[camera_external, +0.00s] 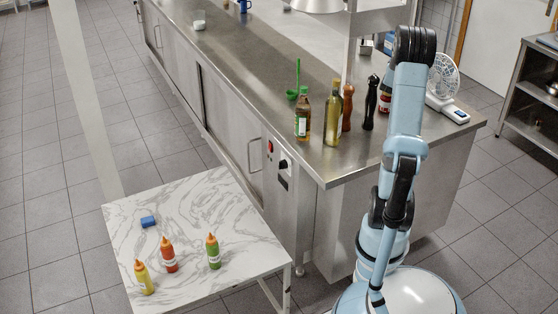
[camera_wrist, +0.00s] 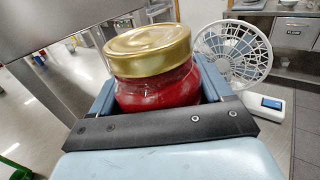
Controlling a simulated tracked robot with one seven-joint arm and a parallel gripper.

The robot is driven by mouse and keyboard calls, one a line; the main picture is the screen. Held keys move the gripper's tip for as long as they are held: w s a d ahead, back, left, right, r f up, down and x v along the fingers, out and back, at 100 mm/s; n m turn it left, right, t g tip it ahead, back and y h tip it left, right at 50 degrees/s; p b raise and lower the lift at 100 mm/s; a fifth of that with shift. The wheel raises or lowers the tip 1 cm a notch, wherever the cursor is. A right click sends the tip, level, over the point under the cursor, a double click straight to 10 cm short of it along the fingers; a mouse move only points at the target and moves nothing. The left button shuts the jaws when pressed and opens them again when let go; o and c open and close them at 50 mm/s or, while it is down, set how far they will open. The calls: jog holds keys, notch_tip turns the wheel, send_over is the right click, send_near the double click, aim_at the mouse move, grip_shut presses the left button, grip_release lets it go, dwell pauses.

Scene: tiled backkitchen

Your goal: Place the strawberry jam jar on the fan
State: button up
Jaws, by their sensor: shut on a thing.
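The strawberry jam jar (camera_wrist: 155,85), red with a gold lid, fills the middle of the wrist view, upright or slightly tilted. My gripper (camera_wrist: 157,92) is shut on it, with a finger at each side. In the external view the jar (camera_external: 385,103) shows as a small red patch left of my arm, over the steel counter; my arm partly hides it. The white fan (camera_external: 444,76) stands near the counter's right end, behind and right of my arm. In the wrist view the fan (camera_wrist: 232,52) is right of the jar and apart from it.
Dark and brown pepper mills (camera_external: 369,103), an oil bottle (camera_external: 332,115) and a green-capped bottle (camera_external: 302,116) stand on the counter (camera_external: 255,70) left of my arm. A steel post (camera_external: 347,50) rises behind them. A marble table (camera_external: 195,215) holds sauce bottles and a blue sponge.

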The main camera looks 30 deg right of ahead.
jog(key=shift+f, duration=9.6)
jog(key=shift+f, duration=0.45)
jog(key=shift+f, duration=1.45)
jog(key=shift+r, duration=0.1)
jog(key=o, duration=1.4)
